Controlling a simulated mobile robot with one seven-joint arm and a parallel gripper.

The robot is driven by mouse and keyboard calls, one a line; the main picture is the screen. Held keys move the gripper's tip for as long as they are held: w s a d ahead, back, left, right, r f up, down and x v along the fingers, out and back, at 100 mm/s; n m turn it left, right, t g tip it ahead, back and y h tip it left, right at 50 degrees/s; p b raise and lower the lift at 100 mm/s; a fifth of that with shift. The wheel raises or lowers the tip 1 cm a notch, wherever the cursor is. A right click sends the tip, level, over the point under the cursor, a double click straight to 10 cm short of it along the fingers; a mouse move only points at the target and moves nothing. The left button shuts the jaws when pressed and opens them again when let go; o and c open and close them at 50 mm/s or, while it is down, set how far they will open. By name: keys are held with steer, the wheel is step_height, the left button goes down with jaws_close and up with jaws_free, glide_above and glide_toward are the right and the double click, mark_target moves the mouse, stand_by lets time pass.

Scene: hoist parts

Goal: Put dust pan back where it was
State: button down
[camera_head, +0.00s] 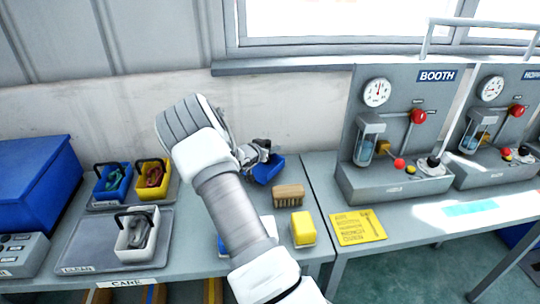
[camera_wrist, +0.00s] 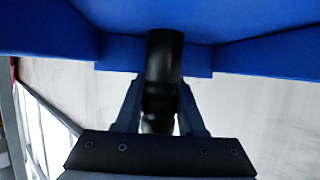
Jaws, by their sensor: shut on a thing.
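The blue dust pan (camera_head: 269,170) is at the back of the bench in the head view, behind a wooden brush. My gripper (camera_head: 258,150) is shut on its black handle. The wrist view shows the blue pan (camera_wrist: 250,25) across the top and the black handle (camera_wrist: 164,60) between the fingers of my gripper (camera_wrist: 160,105). My arm hides part of the bench. I cannot tell whether the pan touches the bench.
The brush (camera_head: 289,195) and a yellow block (camera_head: 303,228) stand right of my arm. A tray (camera_head: 80,255) with small bins (camera_head: 137,238) and a large blue box (camera_head: 35,185) are left. The booth machine (camera_head: 400,130) and a yellow sign (camera_head: 358,227) are right.

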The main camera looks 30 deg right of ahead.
steer(key=shift+f, duration=1.15)
steer(key=shift+f, duration=0.25)
steer(key=c, duration=0.5)
jaws_free()
steer(key=shift+r, duration=0.1)
